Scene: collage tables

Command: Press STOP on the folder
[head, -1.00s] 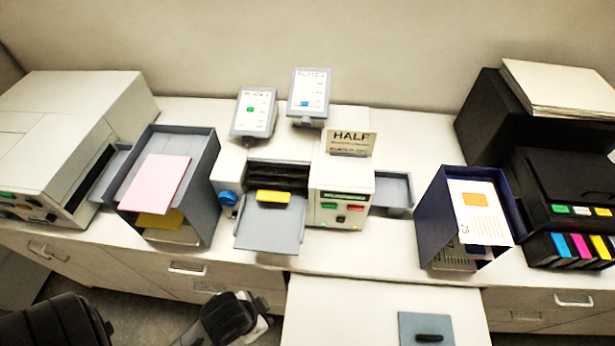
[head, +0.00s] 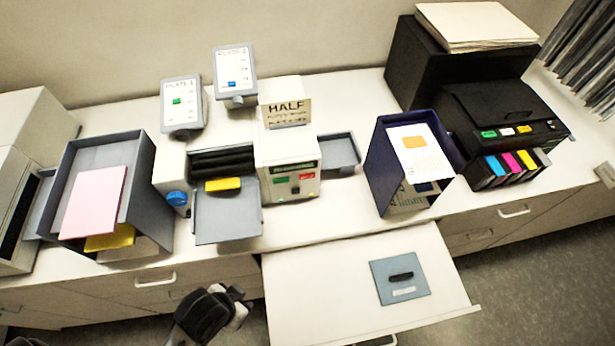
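The folder (head: 290,152) is the pale machine in the middle of the counter, with a HALF card (head: 286,112) on top. Its front panel has a dark display, a green button (head: 281,180) and a red button (head: 307,177). The button lettering is too small to read. A black and white end part of my arm (head: 210,315), which looks like my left gripper, is low in front of the drawers, well apart from the folder. Its fingers are not clear enough to tell open from shut. My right gripper is not in view.
A pulled-out drawer top (head: 335,290) with a blue-grey plate (head: 400,278) juts out below the folder. A grey bin with pink paper (head: 95,203) stands left. A navy bin (head: 377,160) and a black printer (head: 505,115) stand right.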

